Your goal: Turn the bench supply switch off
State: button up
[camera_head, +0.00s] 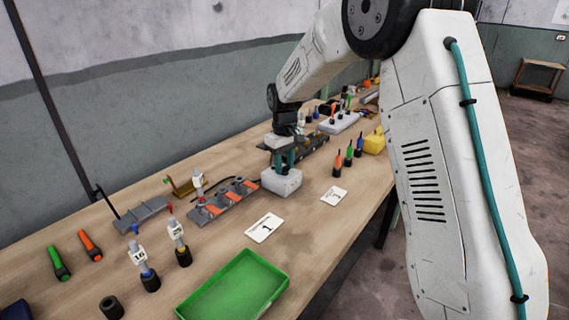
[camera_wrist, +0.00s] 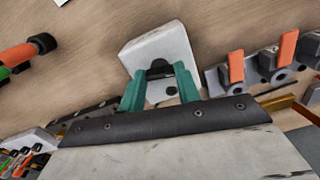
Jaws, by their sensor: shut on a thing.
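The bench supply switch is a small white box (camera_head: 282,184) on the wooden bench, near the middle of the head view. It also shows in the wrist view as a white box (camera_wrist: 165,46) with a dark switch part (camera_wrist: 159,71) on its near side. My gripper (camera_head: 286,160) is directly over the box, pointing down. In the wrist view its two teal fingers (camera_wrist: 160,84) stand on either side of the dark part and are shut on it. The fingers partly hide the box, and I cannot tell the switch's position.
A grey rack with orange clips (camera_head: 226,203) lies left of the box; a darker rack (camera_head: 300,150) lies behind it. A card marked 1 (camera_head: 264,228) and a green tray (camera_head: 232,287) are in front. Several coloured-handled tools stand to the right.

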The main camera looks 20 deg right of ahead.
jog(key=shift+r+n, duration=0.1)
jog(key=shift+n, duration=0.9)
jog(key=shift+w, duration=0.1)
jog(key=o, duration=1)
notch_tip(320, 180, up, 8)
jog(key=shift+a+f, duration=0.1)
